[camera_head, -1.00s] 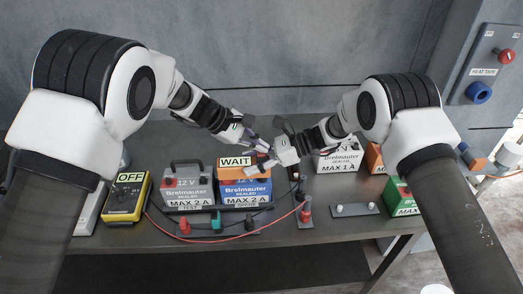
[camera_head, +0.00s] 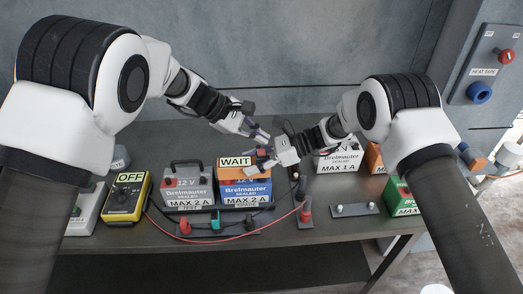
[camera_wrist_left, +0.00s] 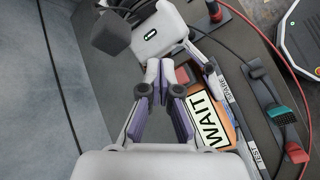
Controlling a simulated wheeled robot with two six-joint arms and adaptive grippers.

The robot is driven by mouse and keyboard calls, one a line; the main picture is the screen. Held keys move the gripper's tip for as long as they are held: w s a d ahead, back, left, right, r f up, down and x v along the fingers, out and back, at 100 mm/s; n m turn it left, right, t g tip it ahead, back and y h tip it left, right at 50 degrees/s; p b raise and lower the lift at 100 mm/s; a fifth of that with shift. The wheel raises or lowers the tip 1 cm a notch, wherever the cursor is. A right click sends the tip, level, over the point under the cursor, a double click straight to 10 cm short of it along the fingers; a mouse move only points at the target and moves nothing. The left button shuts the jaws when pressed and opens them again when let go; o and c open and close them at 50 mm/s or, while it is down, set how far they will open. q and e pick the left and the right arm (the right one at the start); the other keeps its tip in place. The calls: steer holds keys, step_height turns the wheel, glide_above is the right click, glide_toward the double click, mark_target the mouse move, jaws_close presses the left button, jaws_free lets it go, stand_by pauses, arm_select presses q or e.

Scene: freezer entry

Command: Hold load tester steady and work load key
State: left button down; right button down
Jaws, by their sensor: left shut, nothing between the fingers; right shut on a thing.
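The load tester, an orange box (camera_head: 231,173) with a WAIT plate, sits on a blue-and-grey battery (camera_head: 245,193). In the left wrist view the WAIT plate (camera_wrist_left: 209,121) lies just right of my left fingers. My left gripper (camera_head: 262,134) is shut and empty, above and behind the tester; its closed tips also show in the wrist view (camera_wrist_left: 160,70). My right gripper (camera_head: 264,161) is shut at the tester's right end; its fingers largely hide the contact. A dark red piece (camera_wrist_left: 183,75) shows between the two grippers. I cannot make out the load key clearly.
A grey 12 V battery (camera_head: 188,187) and a yellow OFF meter (camera_head: 128,196) stand left. Red and black cables and clamps (camera_head: 185,227) lie along the front edge. A white MAX 1 A battery (camera_head: 338,162) and a green one (camera_head: 400,197) stand right.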

mark_target(259, 152)
arm_select(q)
steer(key=shift+r, duration=1.85)
arm_select(e)
steer(key=shift+c, duration=2)
jaws_free()
steer(key=o, duration=0.4)
steer(key=shift+d, duration=0.1)
steer(key=shift+p+v, duration=0.7)
steer(key=shift+v, duration=2.6)
arm_select(q)
steer(key=shift+r, duration=0.7)
arm_select(e)
steer(key=shift+d, duration=0.1)
